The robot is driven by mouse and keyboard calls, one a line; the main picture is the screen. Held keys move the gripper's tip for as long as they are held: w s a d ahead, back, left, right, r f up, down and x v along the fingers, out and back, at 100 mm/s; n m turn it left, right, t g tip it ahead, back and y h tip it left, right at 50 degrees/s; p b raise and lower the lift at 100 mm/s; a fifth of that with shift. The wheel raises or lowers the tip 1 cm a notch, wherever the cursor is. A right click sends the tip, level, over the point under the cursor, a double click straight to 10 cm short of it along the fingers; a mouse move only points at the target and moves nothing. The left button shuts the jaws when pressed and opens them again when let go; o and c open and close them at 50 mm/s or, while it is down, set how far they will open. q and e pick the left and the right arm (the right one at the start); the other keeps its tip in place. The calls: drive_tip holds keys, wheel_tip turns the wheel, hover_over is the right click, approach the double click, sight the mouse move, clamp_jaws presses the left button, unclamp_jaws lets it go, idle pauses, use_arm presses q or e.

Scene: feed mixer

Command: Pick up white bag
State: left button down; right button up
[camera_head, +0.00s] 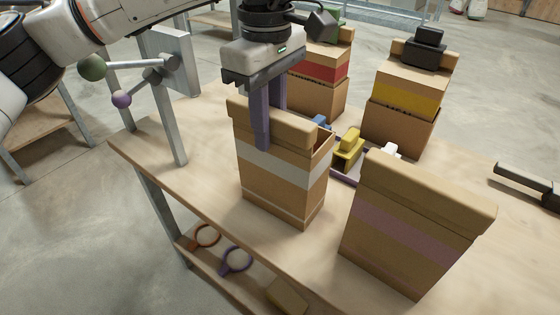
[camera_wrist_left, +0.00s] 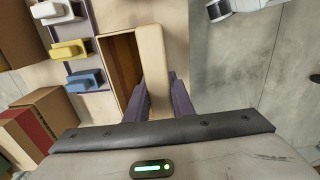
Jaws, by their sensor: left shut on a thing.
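The white bag is a brown paper bag with a white band (camera_head: 285,167), standing upright near the table's front edge, left of middle. My left gripper (camera_head: 265,130) comes from above and is shut on the folded top rim of this bag, one purple finger on the near side and one behind. In the left wrist view the fingers (camera_wrist_left: 160,97) straddle the pale rim, and the bag's open mouth (camera_wrist_left: 120,70) shows beside it. The bag appears to rest on the table.
A pink-banded bag (camera_head: 410,230) stands close on the right. A red-banded bag (camera_head: 320,70) and a yellow-banded bag (camera_head: 405,97) stand behind. Scoops, including a yellow one (camera_head: 348,150), lie between them. A metal post (camera_head: 165,110) rises at the left.

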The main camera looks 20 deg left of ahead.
use_arm(q)
drive_tip(key=shift+r, duration=0.1)
wheel_tip(320, 180, up, 10)
drive_tip(key=shift+f, duration=0.1)
idle(0.4)
